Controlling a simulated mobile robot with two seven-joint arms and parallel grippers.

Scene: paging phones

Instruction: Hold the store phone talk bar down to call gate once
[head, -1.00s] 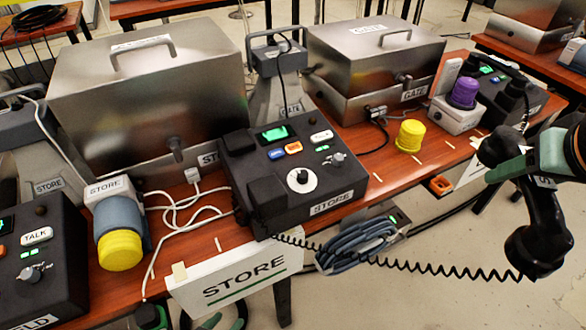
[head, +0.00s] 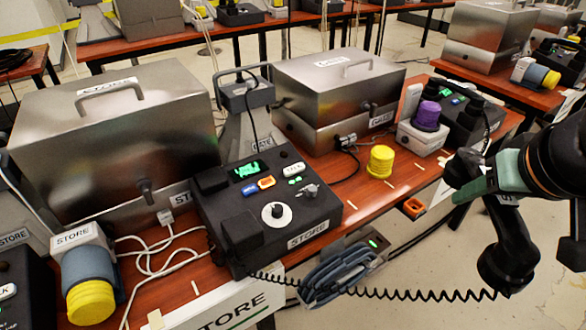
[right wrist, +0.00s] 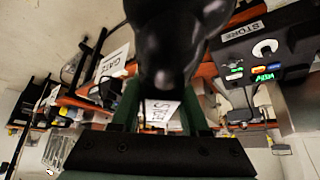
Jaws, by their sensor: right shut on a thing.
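The store phone base (head: 265,205) is a black box labelled STORE on the orange table, with a green lit display, blue and orange buttons, a white dial and a white TALK bar (head: 293,169). Its cradle is empty. My right gripper (head: 478,188) is shut on the black handset (head: 508,245), held off the table at the right, with a coiled cord running back to the base. In the right wrist view the handset (right wrist: 165,45) fills the space between the fingers, and the base (right wrist: 265,50) shows at upper right. My left gripper is not in view.
Metal boxes marked STORE (head: 110,130) and GATE (head: 335,95) stand behind the phone. A yellow-capped grey cylinder (head: 90,285) is at left.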

